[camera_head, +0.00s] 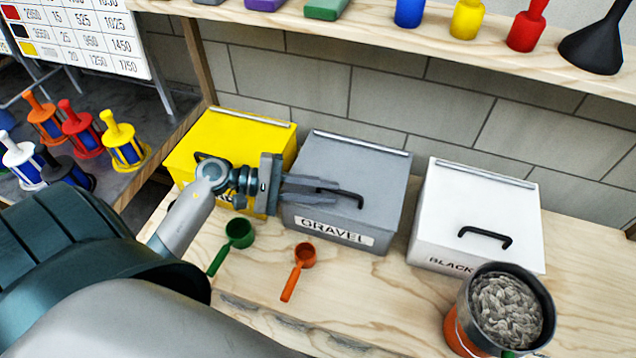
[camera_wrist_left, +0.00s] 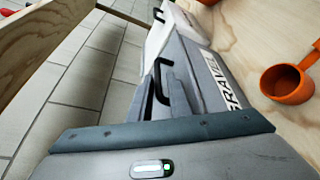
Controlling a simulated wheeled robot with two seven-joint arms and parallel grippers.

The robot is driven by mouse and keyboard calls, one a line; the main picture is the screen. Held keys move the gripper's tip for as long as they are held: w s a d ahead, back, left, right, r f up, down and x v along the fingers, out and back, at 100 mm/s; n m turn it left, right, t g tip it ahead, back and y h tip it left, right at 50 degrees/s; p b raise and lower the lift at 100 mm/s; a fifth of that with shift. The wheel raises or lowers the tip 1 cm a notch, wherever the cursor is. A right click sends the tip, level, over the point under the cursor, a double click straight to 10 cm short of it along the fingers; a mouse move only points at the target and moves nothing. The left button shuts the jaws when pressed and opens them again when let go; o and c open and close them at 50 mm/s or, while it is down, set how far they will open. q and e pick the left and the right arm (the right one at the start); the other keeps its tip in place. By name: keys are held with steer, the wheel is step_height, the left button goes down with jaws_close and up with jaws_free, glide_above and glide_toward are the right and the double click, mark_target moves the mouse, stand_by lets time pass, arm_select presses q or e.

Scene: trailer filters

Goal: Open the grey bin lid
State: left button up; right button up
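The grey bin (camera_head: 365,228) with the "GRAVEL" label stands in the middle of the wooden bench. Its grey lid (camera_head: 360,160) is down and bears a black handle (camera_head: 345,195). The wrist view also shows the handle (camera_wrist_left: 157,88) and the label (camera_wrist_left: 222,85). My left gripper (camera_head: 335,192) reaches in from the left, low over the lid, with its fingers apart at the handle's left end. I cannot tell whether the fingers touch the handle. My right gripper is not in view.
A yellow bin (camera_head: 235,135) stands left and a white bin (camera_head: 475,200) right, both lidded. A green scoop (camera_head: 238,234) and an orange scoop (camera_head: 304,256) lie in front. A metal container of grey material (camera_head: 505,310) is at lower right. A shelf (camera_head: 400,55) runs above.

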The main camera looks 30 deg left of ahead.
arm_select(q)
steer(key=shift+s+a+r, duration=0.1)
steer(key=shift+s+a, duration=0.2)
steer(key=shift+a, duration=0.05)
stand_by(0.5)
